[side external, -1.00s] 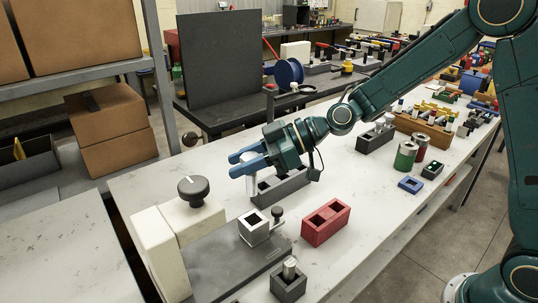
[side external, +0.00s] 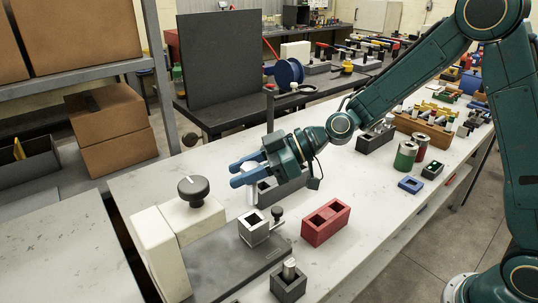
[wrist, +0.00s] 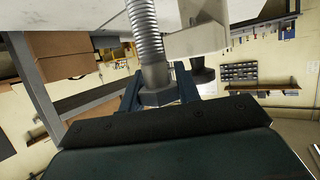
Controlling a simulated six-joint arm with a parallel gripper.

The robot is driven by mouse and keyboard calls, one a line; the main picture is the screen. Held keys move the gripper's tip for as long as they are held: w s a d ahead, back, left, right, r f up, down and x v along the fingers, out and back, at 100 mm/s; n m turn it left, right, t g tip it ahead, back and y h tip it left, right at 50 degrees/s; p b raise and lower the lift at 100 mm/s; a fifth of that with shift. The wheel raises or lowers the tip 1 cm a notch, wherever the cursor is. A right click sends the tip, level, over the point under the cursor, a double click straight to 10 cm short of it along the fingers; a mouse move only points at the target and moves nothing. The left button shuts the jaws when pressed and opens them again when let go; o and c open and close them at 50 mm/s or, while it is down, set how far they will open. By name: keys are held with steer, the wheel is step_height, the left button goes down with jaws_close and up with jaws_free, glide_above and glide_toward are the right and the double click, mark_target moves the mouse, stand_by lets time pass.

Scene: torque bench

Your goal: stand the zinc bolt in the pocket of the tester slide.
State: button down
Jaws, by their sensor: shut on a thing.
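The zinc bolt (wrist: 148,45), silver with a threaded shank and hex head, is gripped at its head in the wrist view. In the side view it shows as a pale shank (side external: 251,195) hanging roughly upright below the jaws. My gripper (side external: 234,174) has blue fingers and is shut on the bolt above the bench. The tester slide (side external: 225,262) is a dark grey plate. Its pale block has a square dark pocket (side external: 249,219) that looks empty. The bolt is above and behind this block in the side view, apart from it.
A red two-hole block (side external: 326,222) is to the right. A dark block (side external: 287,288) holding a metal piece is in front. The cream tester body (side external: 160,250) with its black knob (side external: 194,188) rises at left.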

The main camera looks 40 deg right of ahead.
steer(key=shift+f, duration=1.75)
steer(key=shift+f, duration=3.2)
stand_by(3.0)
